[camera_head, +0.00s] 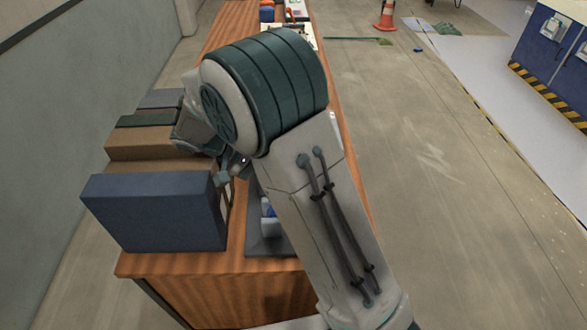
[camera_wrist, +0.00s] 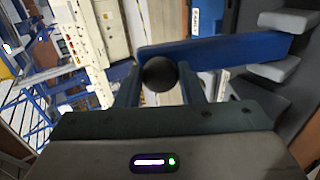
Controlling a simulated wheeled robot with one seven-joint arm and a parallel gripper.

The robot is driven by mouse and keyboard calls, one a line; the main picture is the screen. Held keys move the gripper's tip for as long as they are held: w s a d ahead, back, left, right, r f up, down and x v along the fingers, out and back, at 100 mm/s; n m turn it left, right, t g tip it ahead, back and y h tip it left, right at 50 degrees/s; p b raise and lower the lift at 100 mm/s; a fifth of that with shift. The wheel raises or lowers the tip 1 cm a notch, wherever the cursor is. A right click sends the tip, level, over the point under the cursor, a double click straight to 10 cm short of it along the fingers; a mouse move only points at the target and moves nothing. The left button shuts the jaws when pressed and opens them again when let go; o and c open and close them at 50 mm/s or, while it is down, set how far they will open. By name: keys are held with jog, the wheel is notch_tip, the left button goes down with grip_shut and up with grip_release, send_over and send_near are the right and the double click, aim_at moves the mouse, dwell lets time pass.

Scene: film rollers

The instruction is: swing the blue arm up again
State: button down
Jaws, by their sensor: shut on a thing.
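In the wrist view, the blue arm (camera_wrist: 225,50) is a long flat bar running from the middle of the picture to the right. A round black knob (camera_wrist: 159,74) sits at its left end. My gripper (camera_wrist: 160,90) is shut on this knob, one finger on each side of it. The bar's far end passes among grey blocks at the right. Part of my gripper (camera_head: 222,178) shows just above the bench, beside the blue box.
A dark blue box (camera_head: 155,212) stands on the wooden bench (camera_head: 205,265), with brown boxes (camera_head: 150,143) behind it along the wall. A grey stand (camera_head: 265,243) shows partly beside my arm. An orange cone (camera_head: 385,15) stands far back.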

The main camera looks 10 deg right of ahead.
jog(key=shift+a+f, duration=0.25)
jog(key=shift+a, duration=0.75)
jog(key=shift+f, duration=0.1)
jog(key=c, duration=1.2)
grip_release()
jog(key=shift+o, duration=0.8)
jog(key=shift+a, duration=0.15)
jog(key=shift+w+d, duration=0.1)
jog(key=shift+d, duration=0.1)
jog(key=shift+r, duration=0.2)
jog(key=shift+r, duration=0.1)
